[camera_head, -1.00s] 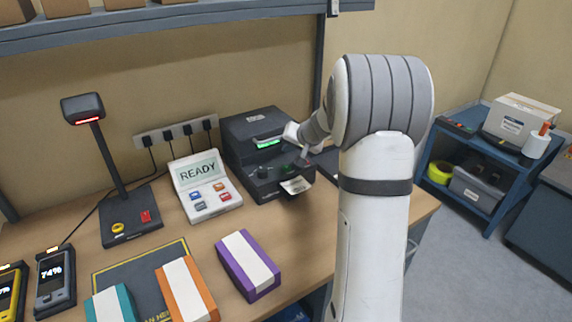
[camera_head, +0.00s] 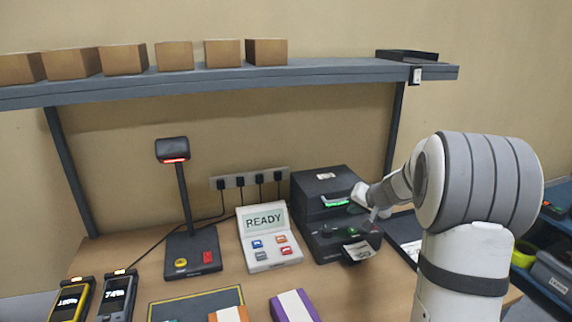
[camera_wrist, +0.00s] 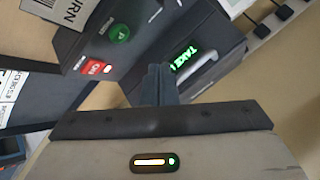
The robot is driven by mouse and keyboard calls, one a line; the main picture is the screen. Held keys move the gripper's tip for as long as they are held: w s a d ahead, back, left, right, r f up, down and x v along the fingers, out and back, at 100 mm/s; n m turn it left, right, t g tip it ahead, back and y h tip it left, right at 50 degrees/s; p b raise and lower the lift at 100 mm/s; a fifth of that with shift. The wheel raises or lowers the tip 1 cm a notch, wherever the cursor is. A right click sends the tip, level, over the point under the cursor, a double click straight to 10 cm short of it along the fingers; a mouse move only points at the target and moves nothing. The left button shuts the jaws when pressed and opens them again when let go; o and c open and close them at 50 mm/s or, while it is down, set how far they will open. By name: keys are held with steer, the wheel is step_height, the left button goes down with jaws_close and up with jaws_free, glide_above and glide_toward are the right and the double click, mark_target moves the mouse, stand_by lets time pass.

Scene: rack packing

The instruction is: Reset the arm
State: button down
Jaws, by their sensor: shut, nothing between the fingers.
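My arm rises at the right of the head view and bends over toward a dark label printer (camera_head: 325,215) on the wooden bench. My gripper (camera_head: 372,213) is in front of the printer, small and partly hidden by my arm in this view. In the wrist view my gripper's fingers (camera_wrist: 158,84) are together with nothing between them. Beyond them are the printer's dark body (camera_wrist: 150,25), a green lit display, a green button and a red switch. A white printed label (camera_head: 358,250) sticks out of the printer's front.
A scanner on a stand (camera_head: 183,205) and a panel reading READY (camera_head: 268,240) stand left of the printer. Purple (camera_head: 296,306) and orange (camera_head: 229,314) boxes lie at the front. Handhelds (camera_head: 118,296) stand at the left. A shelf (camera_head: 210,82) with several cardboard boxes spans above.

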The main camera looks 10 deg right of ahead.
steer(key=s+a+r+n+g, duration=0.2)
steer(key=s+a, duration=0.5)
steer(key=s, duration=0.5)
steer(key=s+a+r+n+g, duration=0.2)
steer(key=s+a, duration=0.5)
steer(key=s, duration=0.5)
steer(key=s+d+f+n+g+h, duration=0.1)
steer(key=s+f+h, duration=0.1)
steer(key=s, duration=0.9)
steer(key=shift+s+f+g+h, duration=0.15)
steer(key=shift+s+g+h, duration=0.15)
steer(key=shift+g+h, duration=0.1)
